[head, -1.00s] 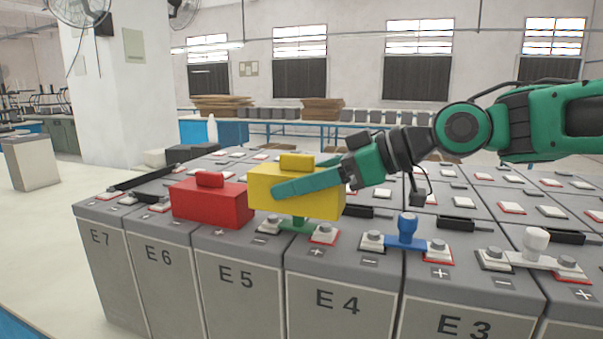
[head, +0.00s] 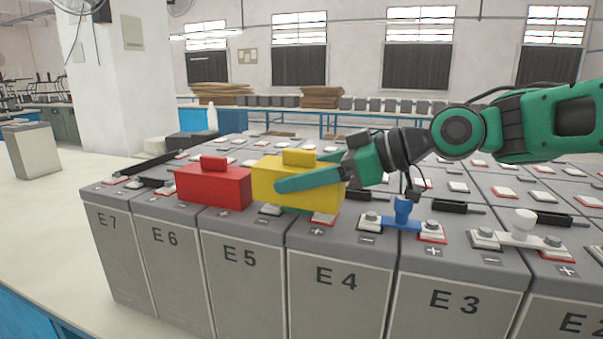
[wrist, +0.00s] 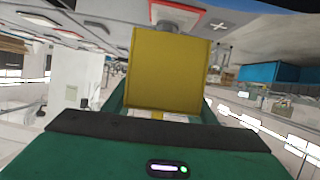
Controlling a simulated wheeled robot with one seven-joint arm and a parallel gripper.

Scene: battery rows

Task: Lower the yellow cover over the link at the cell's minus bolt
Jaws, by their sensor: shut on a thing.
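The yellow cover (head: 325,190), a box with a raised handle on top, is held upright over the joint between cells E5 and E4. It also fills the middle of the wrist view (wrist: 168,68). My gripper (head: 290,183) is shut on it, with one green finger along its front face. Whether the cover touches the cell tops cannot be told.
A red cover (head: 215,188) sits close to the left of the yellow one. A blue link (head: 403,217) with an upright knob joins E4 and E3 on the right, and a white link (head: 521,231) lies farther right. Black bars lie behind.

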